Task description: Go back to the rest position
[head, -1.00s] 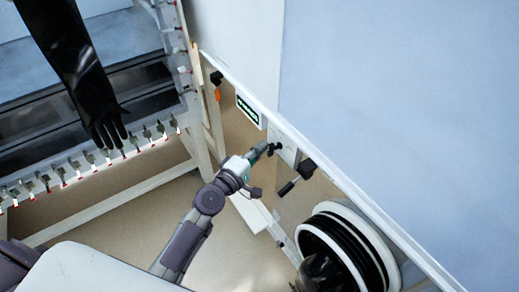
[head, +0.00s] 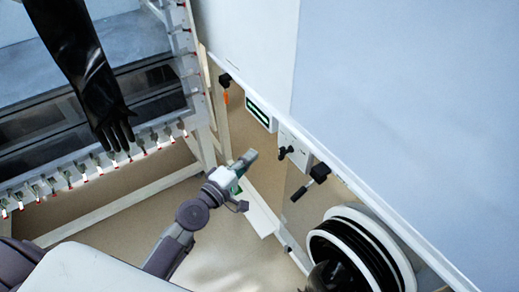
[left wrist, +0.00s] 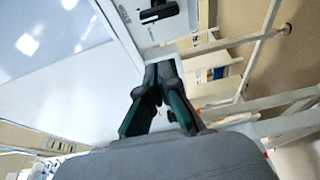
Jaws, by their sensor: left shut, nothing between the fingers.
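My left gripper (head: 250,156) is shut and empty in the head view, in the air over the floor. It is apart from the white wall box with a black knob (head: 287,152) to its right. In the left wrist view the fingers of my left gripper (left wrist: 158,72) meet at their tips, with nothing between them. The box with a dark knob (left wrist: 155,14) shows beyond the fingertips there.
A glovebox (head: 120,30) with a hanging black glove (head: 95,85) stands at the upper left. A black-handled lever (head: 311,180), a small display (head: 260,113) and a round ringed port (head: 350,250) line the right side. Open floor (head: 220,255) lies below my left arm.

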